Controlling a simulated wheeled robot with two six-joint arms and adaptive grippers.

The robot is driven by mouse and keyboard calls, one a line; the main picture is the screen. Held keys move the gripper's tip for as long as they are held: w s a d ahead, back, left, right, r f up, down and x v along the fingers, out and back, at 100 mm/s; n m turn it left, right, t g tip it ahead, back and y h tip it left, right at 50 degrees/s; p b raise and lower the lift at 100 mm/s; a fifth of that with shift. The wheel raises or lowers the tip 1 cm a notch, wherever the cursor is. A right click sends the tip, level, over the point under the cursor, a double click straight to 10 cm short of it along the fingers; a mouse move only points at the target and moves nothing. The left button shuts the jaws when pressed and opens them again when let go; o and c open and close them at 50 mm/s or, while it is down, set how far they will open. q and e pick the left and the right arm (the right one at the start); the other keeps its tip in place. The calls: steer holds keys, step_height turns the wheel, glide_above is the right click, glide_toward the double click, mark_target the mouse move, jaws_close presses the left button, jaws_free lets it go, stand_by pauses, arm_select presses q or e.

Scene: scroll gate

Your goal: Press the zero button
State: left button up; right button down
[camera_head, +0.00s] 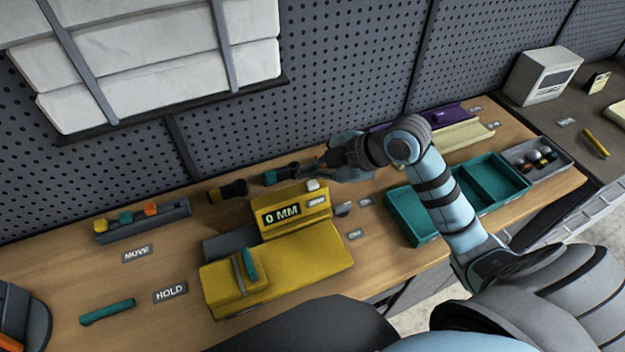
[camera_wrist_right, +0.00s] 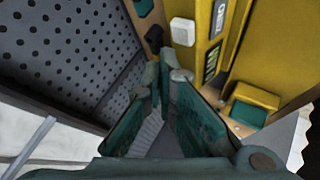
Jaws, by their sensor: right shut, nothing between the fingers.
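The yellow gauge (camera_head: 305,254) stands on the wooden bench, and its display (camera_head: 282,214) reads "0 MM". A white square button (camera_head: 313,186) sits on top of its display housing, beside a small label that I cannot read clearly. The button also shows in the right wrist view (camera_wrist_right: 183,32), just beyond the fingertips. My right gripper (camera_head: 322,161) is above and behind the housing, and its fingertips (camera_wrist_right: 168,75) are shut and empty. They look close to the button but apart from it. My left gripper is not in view.
A teal divided tray (camera_head: 410,219) stands to the right under my right arm. A rack (camera_head: 143,222) is at the left. The pegboard wall (camera_head: 330,75) rises close behind the bench.

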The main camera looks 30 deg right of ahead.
mark_target(311, 186)
step_height(311, 186, up, 3)
steer(key=shift+r+p, duration=0.1)
steer(key=shift+p, duration=1.15)
steer(key=shift+r+p, duration=0.55)
steer(key=shift+r, duration=0.3)
steer(key=shift+f, duration=0.1)
